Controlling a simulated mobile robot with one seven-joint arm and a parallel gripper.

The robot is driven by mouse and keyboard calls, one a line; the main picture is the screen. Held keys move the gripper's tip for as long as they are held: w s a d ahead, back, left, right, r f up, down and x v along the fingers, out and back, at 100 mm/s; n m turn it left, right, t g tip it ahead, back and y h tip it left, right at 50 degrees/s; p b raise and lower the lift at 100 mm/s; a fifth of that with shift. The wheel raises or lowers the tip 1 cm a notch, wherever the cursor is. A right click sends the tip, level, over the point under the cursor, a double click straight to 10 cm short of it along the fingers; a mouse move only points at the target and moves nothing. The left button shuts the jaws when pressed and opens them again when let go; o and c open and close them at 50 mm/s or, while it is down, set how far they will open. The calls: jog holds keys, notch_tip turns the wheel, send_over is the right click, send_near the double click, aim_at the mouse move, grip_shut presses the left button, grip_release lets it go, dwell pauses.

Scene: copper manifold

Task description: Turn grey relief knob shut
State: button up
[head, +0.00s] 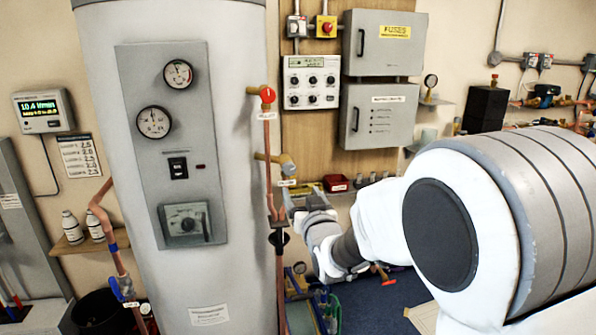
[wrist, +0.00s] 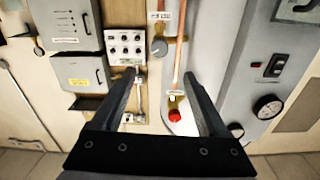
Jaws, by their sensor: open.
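The grey relief knob (head: 288,165) sits at the right end of a short brass fitting on the copper pipe, beside the tall cylinder. A small label hangs just below it. In the wrist view, which is upside down, the grey knob (wrist: 159,47) shows beyond the fingertips, a little above the gap between them. My gripper (head: 302,197) is just below the knob in the head view, small and partly merged with the background. In the wrist view my gripper (wrist: 160,76) has two dark fingers spread wide apart with nothing held between them. It does not touch the knob.
A red knob (head: 267,95) is on the same pipe higher up; in the wrist view it (wrist: 175,115) shows between the fingers. The grey cylinder (head: 235,260) stands left. A control panel (head: 312,82) and grey cabinets (head: 378,115) are on the wall to the right.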

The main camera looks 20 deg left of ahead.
aim_at(290, 170)
jog(key=x, duration=1.4)
jog(key=shift+w+p, duration=0.3)
jog(key=shift+p, duration=0.05)
grip_shut()
